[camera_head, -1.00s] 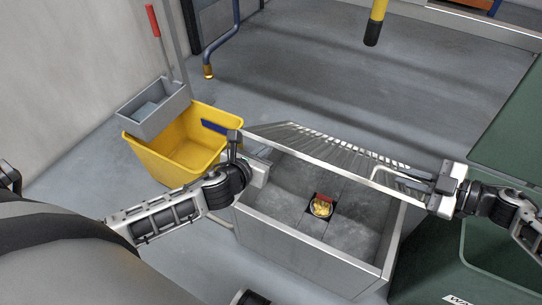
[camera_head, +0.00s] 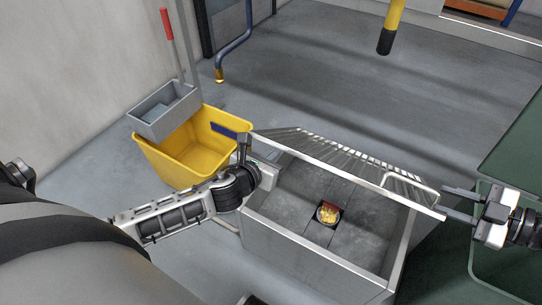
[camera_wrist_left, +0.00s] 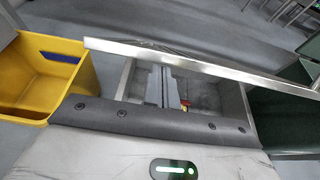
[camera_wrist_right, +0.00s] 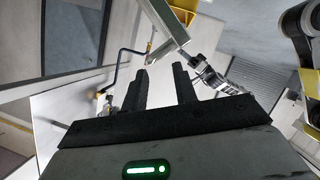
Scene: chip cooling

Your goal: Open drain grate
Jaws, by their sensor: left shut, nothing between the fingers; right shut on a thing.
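The drain grate (camera_head: 330,153) is a slotted metal panel with a bent handle (camera_head: 401,184). It is tilted up over the open metal basin (camera_head: 300,232), its front rim raised above the basin. My left gripper (camera_head: 243,147) is shut and empty at the grate's left end. In the left wrist view its closed fingers (camera_wrist_left: 160,85) lie below the grate's rim (camera_wrist_left: 190,62). My right gripper (camera_head: 450,200) is at the grate's right corner, clear of the handle.
A yellow mop bucket (camera_head: 190,155) with a grey wringer (camera_head: 163,112) stands left of the basin, close to my left gripper. Yellow chips (camera_head: 327,213) lie at the drain in the basin floor. Green machinery (camera_head: 515,155) borders the right side.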

